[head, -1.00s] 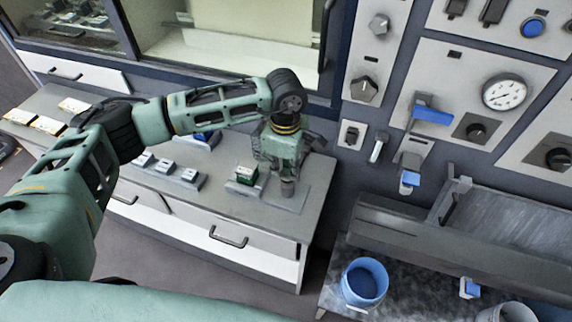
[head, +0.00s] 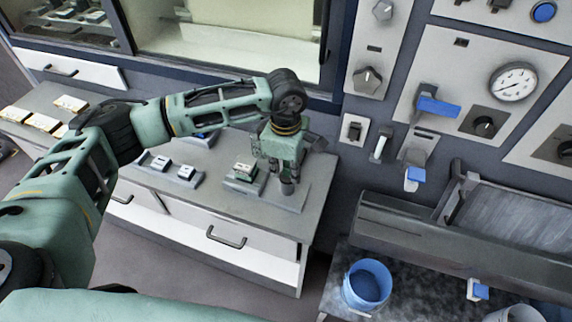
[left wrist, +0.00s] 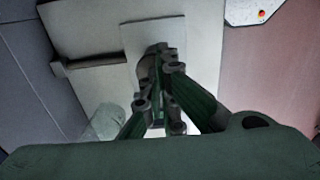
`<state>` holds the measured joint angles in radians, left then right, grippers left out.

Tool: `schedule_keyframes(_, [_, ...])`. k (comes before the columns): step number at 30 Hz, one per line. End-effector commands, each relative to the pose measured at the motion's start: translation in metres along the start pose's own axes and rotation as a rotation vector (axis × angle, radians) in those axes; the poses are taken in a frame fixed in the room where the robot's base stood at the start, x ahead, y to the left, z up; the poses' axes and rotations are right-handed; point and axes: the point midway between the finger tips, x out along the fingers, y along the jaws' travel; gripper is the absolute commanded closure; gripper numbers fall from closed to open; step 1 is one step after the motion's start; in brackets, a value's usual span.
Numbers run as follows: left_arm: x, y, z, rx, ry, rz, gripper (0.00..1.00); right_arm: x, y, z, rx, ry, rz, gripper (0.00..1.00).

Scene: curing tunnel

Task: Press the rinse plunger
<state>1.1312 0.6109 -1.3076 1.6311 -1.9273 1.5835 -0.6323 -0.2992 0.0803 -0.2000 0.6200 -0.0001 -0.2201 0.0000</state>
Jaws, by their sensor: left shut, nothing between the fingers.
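In the head view my left gripper (head: 285,170) points down over the right end of the grey counter. Its fingers are together and empty. Just below the fingertips a short grey cylinder (head: 288,188), apparently the rinse plunger, stands on a flat plate. In the left wrist view the closed fingers (left wrist: 163,65) lie over the pale plate (left wrist: 155,32), with a dark round shape beside the tips. The fingers partly hide the cylinder, and I cannot tell whether they touch it. My right gripper is out of view.
The wall panel (head: 478,75) with knobs, a gauge and a blue lever is to the right. A blue bucket (head: 367,285) stands lower right, by a metal trough (head: 430,232).

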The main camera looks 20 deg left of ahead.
Motion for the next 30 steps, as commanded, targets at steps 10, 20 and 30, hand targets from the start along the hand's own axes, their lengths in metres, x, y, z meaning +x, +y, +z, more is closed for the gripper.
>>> schedule_keyframes(10, [-0.038,0.006,-0.001,-0.003,0.001,0.001,1.0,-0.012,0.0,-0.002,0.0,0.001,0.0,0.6])
schedule_keyframes(20, [-0.106,0.008,-0.001,-0.004,0.0,0.007,1.0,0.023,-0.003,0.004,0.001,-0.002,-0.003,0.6])
schedule_keyframes(30, [-0.14,0.006,-0.001,-0.004,0.001,0.001,1.0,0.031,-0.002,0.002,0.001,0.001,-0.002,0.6])
